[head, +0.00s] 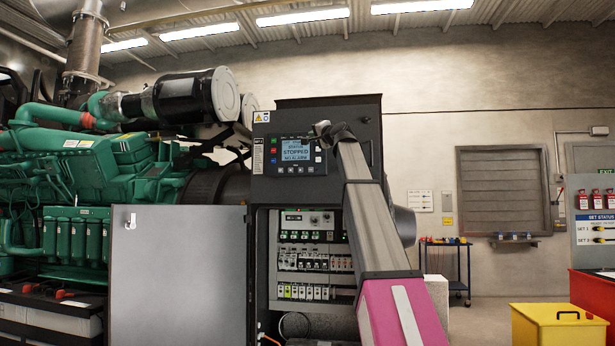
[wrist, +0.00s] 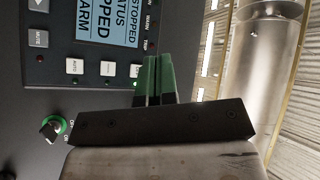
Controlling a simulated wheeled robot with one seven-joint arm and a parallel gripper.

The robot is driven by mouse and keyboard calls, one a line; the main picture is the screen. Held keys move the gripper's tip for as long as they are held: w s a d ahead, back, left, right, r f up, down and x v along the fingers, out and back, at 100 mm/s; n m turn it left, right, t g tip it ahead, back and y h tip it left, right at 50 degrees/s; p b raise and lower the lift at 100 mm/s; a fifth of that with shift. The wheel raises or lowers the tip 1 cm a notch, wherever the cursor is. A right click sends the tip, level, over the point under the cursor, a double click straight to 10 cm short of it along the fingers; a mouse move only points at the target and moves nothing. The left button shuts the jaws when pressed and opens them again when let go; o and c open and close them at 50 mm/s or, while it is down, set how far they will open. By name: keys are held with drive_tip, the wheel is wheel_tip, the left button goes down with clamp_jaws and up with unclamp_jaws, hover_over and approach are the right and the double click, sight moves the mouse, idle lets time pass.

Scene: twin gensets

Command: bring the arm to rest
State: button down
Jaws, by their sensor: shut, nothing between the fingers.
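My arm rises from the bottom of the head view, its pink and grey links reaching up to the control panel (head: 262,146) of the genset cabinet. My gripper (head: 320,129) is at the right edge of the panel's display (head: 295,149), which reads STOPPED and NO ALARM. In the wrist view my gripper (wrist: 154,62) has its two green-faced fingers together, with nothing between them. The fingertips are close to the right end of a row of white buttons (wrist: 75,66); I cannot tell whether they touch. A selector knob with a green ring (wrist: 52,127) sits lower left.
The grey cabinet door (head: 178,270) stands open at left, showing breakers (head: 300,262) inside. A green engine (head: 90,160) fills the left. A blue cart (head: 446,265), a yellow box (head: 555,325) and a red box (head: 592,292) stand at right. Floor shows between cart and boxes.

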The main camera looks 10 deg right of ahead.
drive_tip(key=shift+f, duration=0.1)
drive_tip(key=w+a+f+n+g+h, duration=0.1)
drive_tip(key=w+f+g+h, duration=0.15)
drive_tip(key=f, duration=1.95)
drive_tip(key=w+f+n+g+h, duration=0.1)
drive_tip(key=f+g, duration=0.3)
drive_tip(key=f, duration=1.9)
drive_tip(key=s+f+n+g+h, duration=0.15)
drive_tip(key=s+f, duration=0.25)
drive_tip(key=f, duration=0.9)
drive_tip(key=s+f+g, duration=0.3)
drive_tip(key=s+f, duration=0.1)
drive_tip(key=f, duration=0.9)
drive_tip(key=s+d+f+n+g+h, duration=0.1)
drive_tip(key=s+f+g+h, duration=0.1)
drive_tip(key=s+f, duration=1.3)
drive_tip(key=s+d+f+n+g+h, duration=0.1)
drive_tip(key=s+f+g, duration=0.4)
drive_tip(key=s+f, duration=0.9)
wheel_tip(320, 180, down, 3)
drive_tip(key=shift+s+r+n+g+h, duration=0.15)
drive_tip(key=shift+s+n+g+h, duration=0.2)
drive_tip(key=shift+n+h, duration=0.15)
